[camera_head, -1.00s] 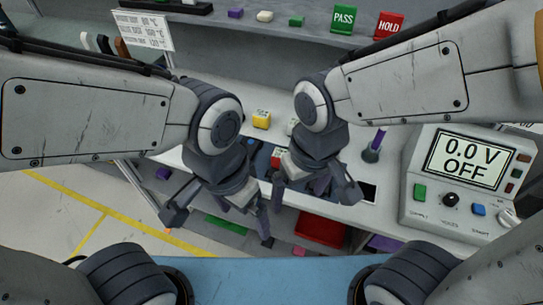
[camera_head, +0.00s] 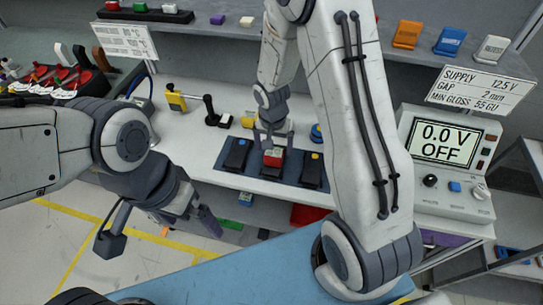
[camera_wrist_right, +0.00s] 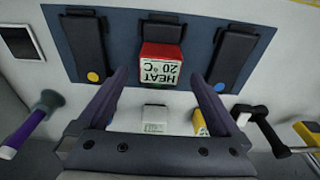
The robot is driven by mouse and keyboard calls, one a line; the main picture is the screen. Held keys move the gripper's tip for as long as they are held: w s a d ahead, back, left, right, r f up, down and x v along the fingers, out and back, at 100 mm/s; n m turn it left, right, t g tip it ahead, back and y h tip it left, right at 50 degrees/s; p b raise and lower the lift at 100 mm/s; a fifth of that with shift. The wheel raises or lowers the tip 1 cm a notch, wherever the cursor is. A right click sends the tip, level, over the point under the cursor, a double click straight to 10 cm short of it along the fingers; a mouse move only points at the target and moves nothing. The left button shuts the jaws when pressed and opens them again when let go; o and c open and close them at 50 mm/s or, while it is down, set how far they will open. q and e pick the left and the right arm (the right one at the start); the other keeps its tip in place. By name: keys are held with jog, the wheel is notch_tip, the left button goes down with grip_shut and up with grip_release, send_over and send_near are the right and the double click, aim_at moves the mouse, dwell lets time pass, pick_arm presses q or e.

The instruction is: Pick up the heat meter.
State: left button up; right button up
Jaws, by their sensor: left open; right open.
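The heat meter (camera_head: 272,157) is a small block with a red top part and a white face. It sits on the middle black cradle of a dark blue mat (camera_head: 254,172) on the white bench. In the right wrist view the heat meter (camera_wrist_right: 159,67) reads "HEAT 20 °C", upside down. My right gripper (camera_head: 271,137) is open just above it. In its wrist view the two fingers (camera_wrist_right: 159,78) stand apart on either side of the meter's near end, and contact is not visible. My left gripper (camera_head: 160,228) is open and empty, away from the bench at lower left.
Black cradles with a blue dot (camera_head: 237,153) and a yellow dot (camera_head: 311,170) flank the meter closely. A black lever (camera_head: 211,110) and yellow device (camera_head: 177,101) stand behind left. The supply unit (camera_head: 448,160) reading "0.0 V OFF" is at right.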

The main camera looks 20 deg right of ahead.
aim_at(274, 153)
jog(key=shift+f, duration=0.35)
notch_tip(274, 153, down, 5)
jog(key=shift+w+d+r, duration=0.1)
jog(key=shift+r, duration=0.1)
